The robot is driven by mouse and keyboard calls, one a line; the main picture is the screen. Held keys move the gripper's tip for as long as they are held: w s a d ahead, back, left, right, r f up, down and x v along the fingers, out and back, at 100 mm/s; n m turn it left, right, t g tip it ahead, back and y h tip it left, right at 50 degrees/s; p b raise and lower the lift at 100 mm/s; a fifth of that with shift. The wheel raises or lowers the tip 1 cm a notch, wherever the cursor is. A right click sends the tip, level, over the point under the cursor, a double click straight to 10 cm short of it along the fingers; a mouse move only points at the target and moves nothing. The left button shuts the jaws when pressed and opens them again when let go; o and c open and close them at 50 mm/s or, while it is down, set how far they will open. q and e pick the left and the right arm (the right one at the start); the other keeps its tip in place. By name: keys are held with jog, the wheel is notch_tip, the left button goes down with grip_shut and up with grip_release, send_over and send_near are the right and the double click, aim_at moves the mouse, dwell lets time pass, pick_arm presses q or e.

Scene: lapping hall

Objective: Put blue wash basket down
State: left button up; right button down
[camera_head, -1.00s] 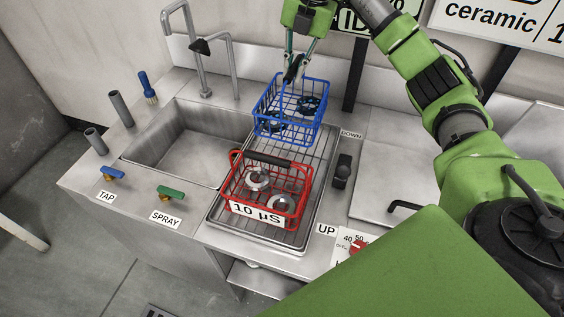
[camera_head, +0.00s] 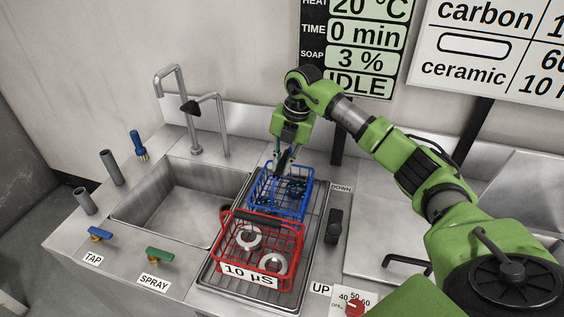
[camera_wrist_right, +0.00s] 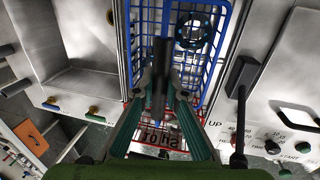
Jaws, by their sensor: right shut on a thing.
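The blue wash basket (camera_head: 304,200) is in the back part of the wire-racked tray (camera_head: 322,222), behind the red basket (camera_head: 298,246). It looks level and holds dark rings. I cannot tell whether its bottom touches the rack. My right gripper (camera_head: 284,163) is above it, shut on its dark handle. In the right wrist view the fingers (camera_wrist_right: 162,88) close on the handle, and the blue basket (camera_wrist_right: 221,45) lies beyond them with a dark ring inside. The red basket, labelled 10 µS, stands in front with pale rings in it. My left gripper is out of view.
The empty sink (camera_head: 165,205) is left of the tray, with a tall faucet (camera_head: 185,105) behind it. A black UP/DOWN lever (camera_head: 334,227) stands close on the right. TAP (camera_head: 100,234) and SPRAY (camera_head: 159,255) handles are at the front. A display reading IDLE (camera_head: 349,82) is on the wall.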

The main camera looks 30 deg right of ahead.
jog(key=c, duration=2)
grip_release()
jog(key=shift+c, duration=0.2)
jog(key=shift+r, duration=0.45)
notch_tip(320, 180, up, 11)
jog(key=s+d+b, duration=0.1)
jog(key=b, duration=0.1)
jog(key=shift+s+d, duration=0.2)
jog(key=shift+s, duration=0.2)
